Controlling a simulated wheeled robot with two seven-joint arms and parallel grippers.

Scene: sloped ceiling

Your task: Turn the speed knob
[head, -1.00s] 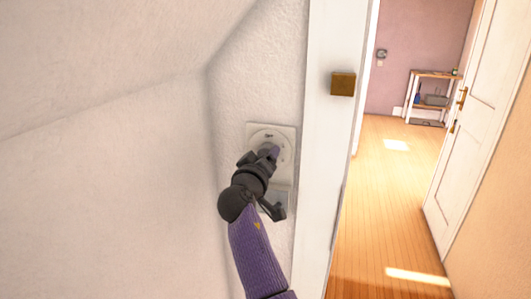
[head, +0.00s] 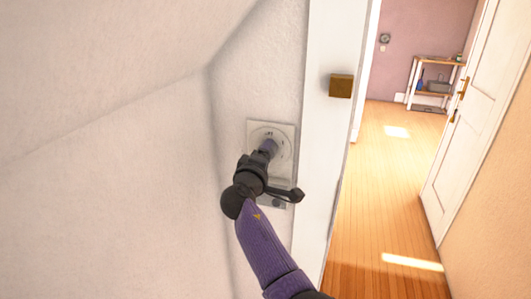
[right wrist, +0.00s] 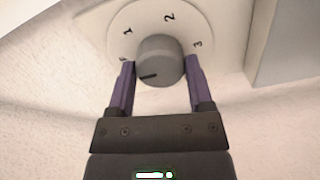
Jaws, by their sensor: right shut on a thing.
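The speed knob (right wrist: 160,60) is a grey round knob on a pale dial plate (right wrist: 122,22) marked 0, 1, 2 and 3. Its dark pointer line sits at the lower left of its face in the right wrist view, a little below the 0 mark. The dial plate is on the white wall in the head view (head: 284,133). My right gripper (right wrist: 160,72) has one purple finger on each side of the knob and is shut on it. In the head view the right gripper (head: 268,147) hides most of the knob. My left gripper is not in view.
A second wall plate (head: 278,202) is just below the dial, partly behind my right gripper. A white door frame (head: 325,150) with a brass block (head: 341,86) stands close on the right. Beyond it are an open white door (head: 458,110) and clear wooden floor.

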